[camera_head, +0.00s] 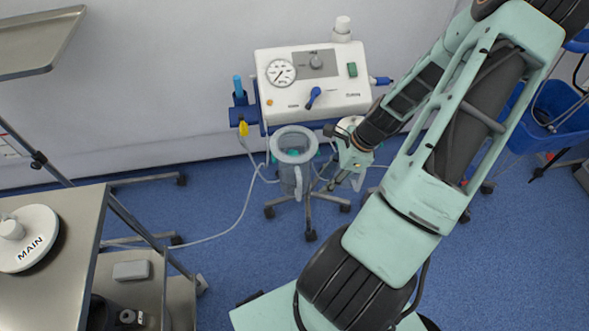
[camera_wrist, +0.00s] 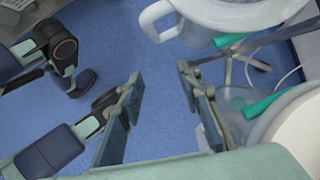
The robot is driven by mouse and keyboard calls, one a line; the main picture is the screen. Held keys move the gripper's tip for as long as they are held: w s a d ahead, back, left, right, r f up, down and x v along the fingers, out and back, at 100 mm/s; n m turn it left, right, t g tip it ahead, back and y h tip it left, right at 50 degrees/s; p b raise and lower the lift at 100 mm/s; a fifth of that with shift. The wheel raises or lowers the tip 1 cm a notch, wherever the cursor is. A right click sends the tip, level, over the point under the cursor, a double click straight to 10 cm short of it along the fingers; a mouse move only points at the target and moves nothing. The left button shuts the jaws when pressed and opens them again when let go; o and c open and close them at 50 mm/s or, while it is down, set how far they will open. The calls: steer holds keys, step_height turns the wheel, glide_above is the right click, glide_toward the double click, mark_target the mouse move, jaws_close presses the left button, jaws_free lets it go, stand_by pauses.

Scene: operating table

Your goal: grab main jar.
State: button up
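A clear jar with a white rim and a handle (camera_head: 293,150) hangs at the front of the suction unit, its top open. It also shows at the upper right of the wrist view (camera_wrist: 235,12), handle toward my gripper. A second jar with a white rim (camera_wrist: 306,140) and teal clips is at the right of the wrist view, partly cut off. No label shows on either jar. A white lid marked MAIN (camera_head: 28,240) lies on the steel cart at left. My gripper (camera_wrist: 160,75) is open and empty, just right of the handled jar in the head view (camera_head: 346,184).
The white suction unit (camera_head: 313,84) with gauge and knobs stands behind the jars on a wheeled stand (camera_head: 308,212). A thin tube (camera_head: 238,215) runs over the blue floor. The steel cart (camera_head: 75,262) is at left, blue bins (camera_head: 555,110) at right.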

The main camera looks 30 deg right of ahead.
mark_target(301, 188)
steer(key=w+a+f, duration=0.1)
steer(key=a, duration=0.1)
steer(key=w+a+f+b, duration=0.1)
steer(key=a+f, duration=0.1)
steer(key=w+a+f+b, duration=0.1)
steer(key=a, duration=0.1)
steer(key=shift+w+a+f, duration=0.15)
steer(key=shift+a+f, duration=0.1)
steer(key=shift+f, duration=0.1)
steer(key=shift+c, duration=0.4)
jaws_close()
